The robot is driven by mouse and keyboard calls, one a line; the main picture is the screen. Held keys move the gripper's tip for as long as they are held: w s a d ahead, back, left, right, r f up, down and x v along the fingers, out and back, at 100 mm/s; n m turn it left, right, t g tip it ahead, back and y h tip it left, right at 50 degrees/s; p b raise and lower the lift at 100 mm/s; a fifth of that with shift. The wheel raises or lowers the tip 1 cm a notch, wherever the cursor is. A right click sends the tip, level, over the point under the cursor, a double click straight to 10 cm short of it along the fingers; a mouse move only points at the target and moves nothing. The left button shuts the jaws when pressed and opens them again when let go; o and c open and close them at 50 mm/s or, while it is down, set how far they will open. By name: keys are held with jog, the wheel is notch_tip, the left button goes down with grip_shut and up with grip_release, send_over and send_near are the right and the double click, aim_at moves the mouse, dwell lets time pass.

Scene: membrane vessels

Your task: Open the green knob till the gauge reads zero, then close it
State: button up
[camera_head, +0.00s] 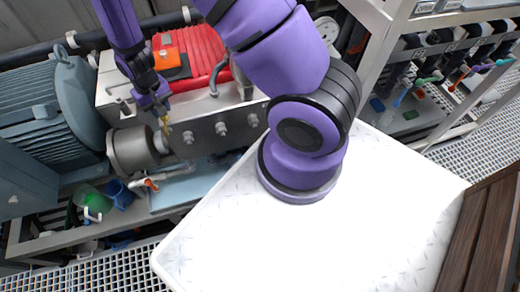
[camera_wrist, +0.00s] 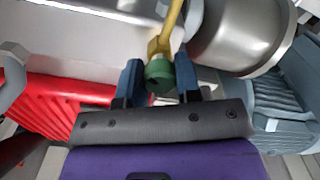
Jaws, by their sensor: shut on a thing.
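The green knob (camera_wrist: 160,76) is in the wrist view, at the end of a yellow stem (camera_wrist: 168,35). The two blue fingers of my gripper (camera_wrist: 159,82) are shut on it, one on each side. In the head view my gripper (camera_head: 161,113) is at the left, beside the grey plate with bolts; the knob is hidden or too small to make out there. A round white dial (camera_head: 327,28), perhaps the gauge, shows at the top behind my arm; its reading is too small to tell.
A steel cylinder (camera_wrist: 238,35) is close on the right of the knob in the wrist view. A ribbed red block (camera_head: 203,52) and a blue-grey motor (camera_head: 42,112) stand near my gripper. Coloured handles (camera_head: 425,82) line the right rack.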

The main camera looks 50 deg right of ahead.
jog(key=m, duration=0.6)
jog(key=shift+m, duration=0.4)
jog(key=m, duration=0.5)
jog(key=o, duration=0.9)
notch_tip(320, 180, up, 11)
jog(key=shift+f, duration=0.1)
